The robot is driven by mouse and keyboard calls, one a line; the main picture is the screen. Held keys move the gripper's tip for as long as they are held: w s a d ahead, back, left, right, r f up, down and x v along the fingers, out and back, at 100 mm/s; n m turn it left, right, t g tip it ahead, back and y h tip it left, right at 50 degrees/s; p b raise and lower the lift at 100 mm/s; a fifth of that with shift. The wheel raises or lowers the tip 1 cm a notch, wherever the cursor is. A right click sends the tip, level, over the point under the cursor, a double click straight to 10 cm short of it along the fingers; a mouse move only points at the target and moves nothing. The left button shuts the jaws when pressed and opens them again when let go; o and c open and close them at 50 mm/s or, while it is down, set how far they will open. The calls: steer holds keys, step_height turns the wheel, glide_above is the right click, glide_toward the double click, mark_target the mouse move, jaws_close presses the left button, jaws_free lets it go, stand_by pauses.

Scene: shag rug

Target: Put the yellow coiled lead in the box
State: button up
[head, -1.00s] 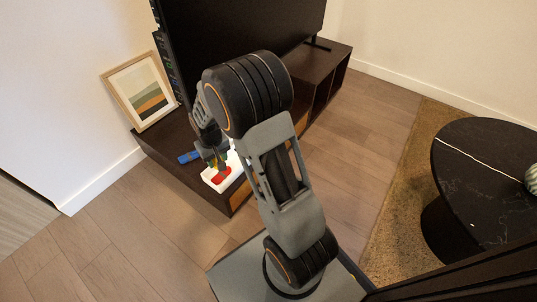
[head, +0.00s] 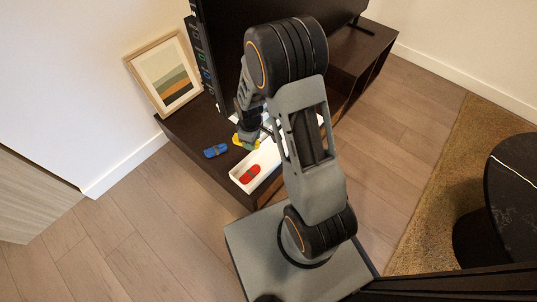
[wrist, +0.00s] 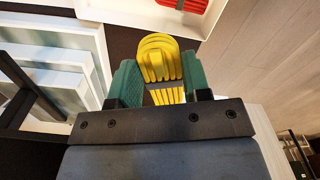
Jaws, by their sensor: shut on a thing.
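The yellow coiled lead (wrist: 159,55) is between the two green fingers of my gripper (wrist: 160,83) in the wrist view. My gripper is shut on it. In the head view the yellow lead (head: 240,140) shows at the tip of my gripper (head: 248,136), just behind the left part of the box. The white box (head: 238,176) stands on the dark cabinet, partly hidden by my arm. A red coiled thing (head: 250,173) lies inside it. The box's corner (wrist: 190,28) also shows at the top of the wrist view.
A blue coiled thing (head: 215,151) lies on the dark cabinet (head: 205,122) left of the box. A framed picture (head: 163,75) leans against the wall, and a large dark screen (head: 225,40) stands on the cabinet. White-edged items (wrist: 60,75) stand at left in the wrist view.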

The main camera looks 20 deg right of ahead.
steer(key=s+f+n+p, duration=0.2)
steer(key=s+f+n, duration=0.25)
steer(key=n, duration=0.65)
steer(key=n+b, duration=0.3)
steer(key=b, duration=0.3)
glide_above(272, 155)
steer(key=f, duration=0.9)
steer(key=shift+s+a+f, duration=0.2)
steer(key=f+b, duration=0.1)
steer(key=f, duration=0.1)
steer(key=f+b, duration=0.1)
steer(key=f, duration=0.1)
steer(key=shift+w+d+b, duration=0.3)
steer(key=shift+b, duration=0.05)
